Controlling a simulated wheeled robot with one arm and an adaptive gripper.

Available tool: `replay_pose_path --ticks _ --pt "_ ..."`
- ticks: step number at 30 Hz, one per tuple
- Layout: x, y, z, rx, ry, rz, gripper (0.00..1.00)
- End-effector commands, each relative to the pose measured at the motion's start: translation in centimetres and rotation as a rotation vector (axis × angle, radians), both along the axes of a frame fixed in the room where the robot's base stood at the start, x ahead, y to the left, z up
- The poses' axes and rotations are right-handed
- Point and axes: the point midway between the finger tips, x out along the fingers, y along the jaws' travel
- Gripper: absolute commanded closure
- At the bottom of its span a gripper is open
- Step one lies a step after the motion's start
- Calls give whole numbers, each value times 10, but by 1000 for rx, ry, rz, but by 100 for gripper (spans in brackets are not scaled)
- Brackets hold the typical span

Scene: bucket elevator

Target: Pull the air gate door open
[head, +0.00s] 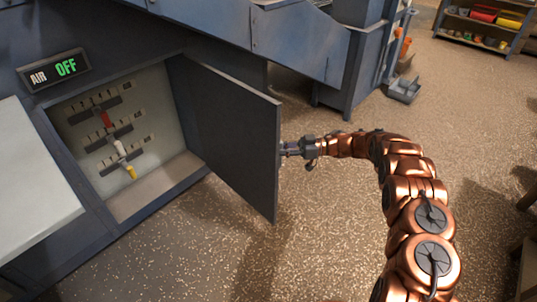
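The air gate door (235,135) is a dark grey panel hinged on the right side of a cabinet opening. It stands swung well outward, so the inside of the cabinet shows. My gripper (286,150) is at the door's free right edge, on the far side of the panel. The fingertips are partly hidden by or against the edge, so I cannot tell whether they hold a handle. Inside the opening are several slotted plates with a red lever (105,119), a white lever (120,149) and a yellow lever (131,173).
A display (54,69) above the opening reads "AIR OFF". A pale panel (32,185) slopes at the left. Blue machinery (300,40) stands behind the door. A shelf with coloured bins (485,22) is at the far right. The speckled floor is open in front.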

Motion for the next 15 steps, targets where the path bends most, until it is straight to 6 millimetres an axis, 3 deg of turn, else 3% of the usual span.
replay_pose_path --ticks 3,15 --pt "0 -9 -2 -1 5 4 100" --pt "0 -9 -2 -2 5 11 100"
